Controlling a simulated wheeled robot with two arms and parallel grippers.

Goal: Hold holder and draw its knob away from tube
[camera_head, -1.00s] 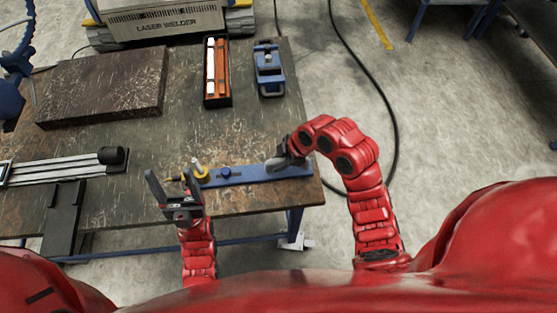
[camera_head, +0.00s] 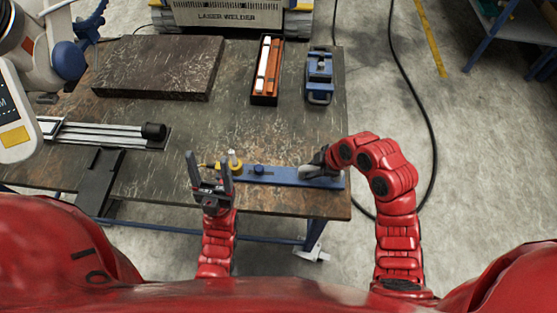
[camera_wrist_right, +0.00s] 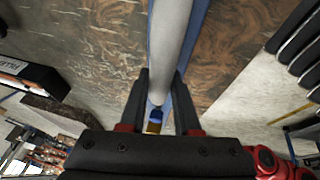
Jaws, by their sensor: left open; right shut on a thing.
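The holder (camera_head: 285,175) is a long blue bar lying near the front right edge of the table. A small blue knob (camera_head: 259,169) stands on it. A yellow part (camera_head: 237,168) with a short white tube (camera_head: 232,155) sits at its left end. My left gripper (camera_head: 207,161) is open, fingers upward, just in front and left of the yellow part; I cannot tell whether it touches. My right gripper (camera_head: 318,160) is shut on a grey rounded piece (camera_head: 308,171) at the bar's right end. In the right wrist view this grey piece (camera_wrist_right: 170,45) runs between the fingers.
A dark slab (camera_head: 160,68), an orange-filled case (camera_head: 267,70) and a blue vise-like device (camera_head: 319,75) lie at the back of the table (camera_head: 200,120). A rail fixture (camera_head: 105,133) is at left. White machinery (camera_head: 15,115) stands at far left. The table's middle is clear.

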